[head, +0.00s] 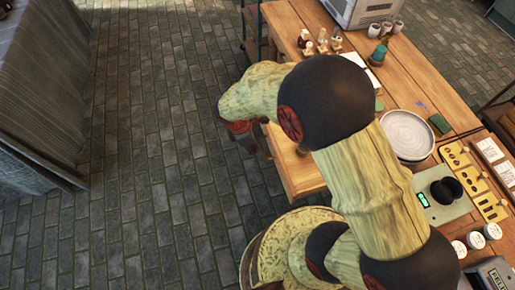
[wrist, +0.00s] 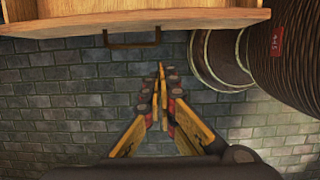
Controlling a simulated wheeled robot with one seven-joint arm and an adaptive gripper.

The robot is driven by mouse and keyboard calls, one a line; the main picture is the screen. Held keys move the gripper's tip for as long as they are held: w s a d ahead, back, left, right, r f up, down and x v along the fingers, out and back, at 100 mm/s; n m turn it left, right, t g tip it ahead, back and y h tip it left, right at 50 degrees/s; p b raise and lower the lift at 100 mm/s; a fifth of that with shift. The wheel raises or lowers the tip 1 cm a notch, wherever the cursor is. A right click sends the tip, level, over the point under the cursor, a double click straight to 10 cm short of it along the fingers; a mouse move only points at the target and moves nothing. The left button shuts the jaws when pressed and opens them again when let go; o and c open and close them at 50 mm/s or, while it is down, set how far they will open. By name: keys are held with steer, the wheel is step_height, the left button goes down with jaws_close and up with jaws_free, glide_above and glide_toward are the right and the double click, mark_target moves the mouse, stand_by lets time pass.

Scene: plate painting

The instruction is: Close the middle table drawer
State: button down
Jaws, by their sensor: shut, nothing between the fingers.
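The open wooden drawer (wrist: 150,20) crosses the top of the wrist view, with its front edge and part of its inside showing. Its dark bar handle (wrist: 132,42) hangs from the front face. My gripper (wrist: 162,72) is shut and empty, with its tips just below the handle in the picture and apparently apart from it. In the head view, my gripper (head: 256,150) hangs beside the left edge of the wooden table (head: 300,180). My arm hides much of that side, so I cannot tell there how far the drawer stands out.
The table top holds a white plate (head: 407,134), a green sponge (head: 439,124), small bottles (head: 322,42) and cups. A cloth-covered stand (head: 40,90) is at the far left. The brick floor (head: 160,150) between it and the table is clear.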

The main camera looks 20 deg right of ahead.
steer(key=b, duration=0.3)
glide_toward(271, 158)
step_height(271, 158, down, 5)
steer(key=a, duration=0.3)
steer(key=d, duration=0.2)
steer(key=shift+d+r+b, duration=0.3)
steer(key=shift+b, duration=0.1)
steer(key=shift+d+r, duration=0.1)
steer(key=shift+d, duration=0.55)
steer(key=shift+d, duration=0.4)
steer(key=d+p, duration=0.7)
steer(key=d, duration=1.5)
steer(key=shift+d, duration=0.1)
